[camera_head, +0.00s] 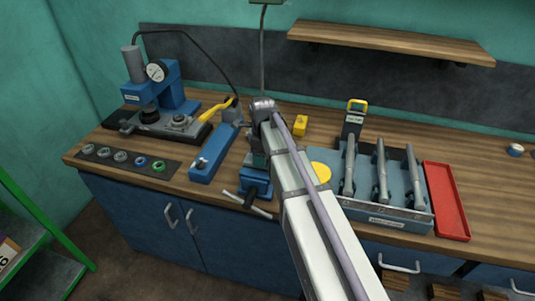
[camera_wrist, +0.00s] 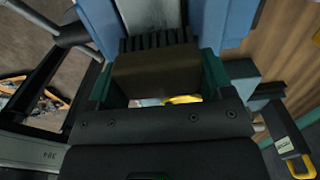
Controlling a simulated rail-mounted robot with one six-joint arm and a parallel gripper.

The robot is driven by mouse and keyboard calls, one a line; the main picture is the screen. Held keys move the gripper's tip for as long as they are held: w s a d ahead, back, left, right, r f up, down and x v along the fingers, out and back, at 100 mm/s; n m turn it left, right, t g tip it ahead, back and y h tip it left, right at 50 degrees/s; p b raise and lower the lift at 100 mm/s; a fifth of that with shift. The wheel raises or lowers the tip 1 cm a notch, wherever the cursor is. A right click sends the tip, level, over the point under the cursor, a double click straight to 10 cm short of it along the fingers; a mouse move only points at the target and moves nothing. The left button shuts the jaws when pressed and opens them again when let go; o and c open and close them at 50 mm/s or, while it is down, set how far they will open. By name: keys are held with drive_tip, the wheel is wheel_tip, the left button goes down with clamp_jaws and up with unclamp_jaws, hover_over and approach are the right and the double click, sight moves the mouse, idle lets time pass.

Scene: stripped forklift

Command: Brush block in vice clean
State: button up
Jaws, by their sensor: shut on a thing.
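My gripper shows in the wrist view (camera_wrist: 160,85), its two green fingers shut on the sides of a brown brush (camera_wrist: 155,72). Dark bristles stick out from the brush's far edge, toward the blue vice (camera_wrist: 232,18) at the top of the picture. A grey surface (camera_wrist: 150,14) lies between the blue parts just past the bristles; I cannot tell whether it is the block or whether the bristles touch it. In the head view the blue vice (camera_head: 256,183) stands at the bench's front edge, and my arm hides its right side and the block.
A blue press (camera_head: 170,88) with a dial stands at the back left, with a yellow-handled tool (camera_head: 216,110) beside it. A blue tray (camera_head: 405,210) of grey tools and a red tray (camera_head: 445,200) lie right of my arm. The right bench top is mostly clear.

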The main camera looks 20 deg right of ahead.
sight(247, 157)
drive_tip(key=shift+w+a, duration=0.55)
drive_tip(key=shift+a, duration=0.3)
drive_tip(key=shift+w+a, duration=0.55)
drive_tip(key=shift+a, duration=0.25)
drive_tip(key=shift+w+a, duration=0.55)
drive_tip(key=shift+a, duration=0.3)
wheel_tip(247, 157, up, 6)
drive_tip(key=p, duration=0.6)
drive_tip(key=shift+d, duration=0.1)
wheel_tip(247, 157, up, 3)
drive_tip(key=p, duration=0.3)
